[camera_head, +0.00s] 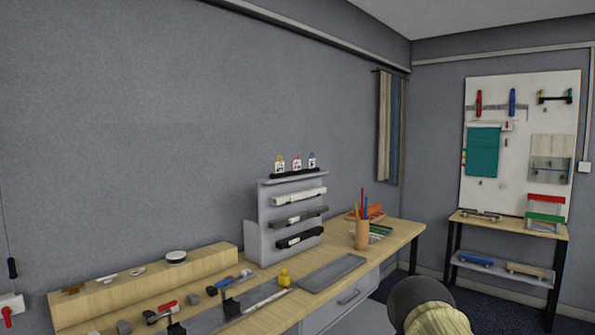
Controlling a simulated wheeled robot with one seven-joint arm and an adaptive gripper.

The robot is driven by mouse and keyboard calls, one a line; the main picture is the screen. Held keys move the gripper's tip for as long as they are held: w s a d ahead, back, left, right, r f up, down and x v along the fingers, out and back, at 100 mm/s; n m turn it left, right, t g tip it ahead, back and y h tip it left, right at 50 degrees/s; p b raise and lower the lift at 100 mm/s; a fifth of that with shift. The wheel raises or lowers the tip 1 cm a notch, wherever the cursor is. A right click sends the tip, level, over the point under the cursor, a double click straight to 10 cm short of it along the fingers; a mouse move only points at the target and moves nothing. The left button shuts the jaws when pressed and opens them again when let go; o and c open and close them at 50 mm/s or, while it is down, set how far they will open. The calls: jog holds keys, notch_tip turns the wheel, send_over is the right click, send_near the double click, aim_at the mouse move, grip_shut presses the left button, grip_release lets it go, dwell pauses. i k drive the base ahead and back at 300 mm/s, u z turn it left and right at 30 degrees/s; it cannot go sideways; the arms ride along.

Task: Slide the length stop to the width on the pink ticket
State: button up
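Three small white tags stand in a dark strip on top of the grey rack; the middle one, with a pink top, looks like the pink ticket (297,163). Any writing on it is too small to read. A small yellow knob-like piece (284,278) sits at the far end of a pale metal bar (262,297) on the bench; it may be the length stop, but I cannot tell for sure. Any scale marks along the bar are too small to see. My gripper is not in view.
The wooden bench (400,240) runs along the wall. The grey rack (262,232) holds several long bars. A pencil cup (362,235) and a grey tray (332,272) are right of it. Several tools lie at left. A rounded dark and beige shape stands in the lower right foreground.

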aim_at(284, 278)
jog(key=z, duration=0.1)
jog(key=k, duration=0.45)
jog(key=u, duration=0.95)
jog(key=i, duration=0.95)
jog(key=z, duration=0.6)
